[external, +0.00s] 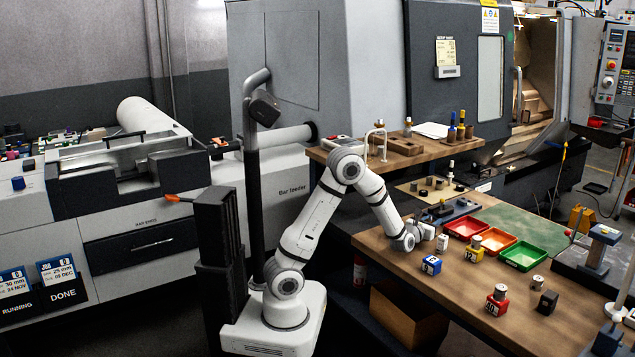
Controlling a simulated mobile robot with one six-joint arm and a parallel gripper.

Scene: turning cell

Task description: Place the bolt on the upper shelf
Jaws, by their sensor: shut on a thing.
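The upper shelf (462,147) is a wooden board raised behind the workbench in the external view. My gripper (425,231) is low over the wooden bench, near its back left part and below the shelf's level. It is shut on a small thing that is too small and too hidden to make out. I cannot pick out the bolt for certain. A small pale cylinder (442,243) shows just below and right of my gripper; I cannot tell whether they touch.
The shelf bears a wooden block, small bottles and a hooked stand (377,140). Red (463,238), orange (491,232) and green trays lie right of my gripper. A blue numbered block (431,265) and a red block (497,304) stand nearer the front. Bare wood lies between them.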

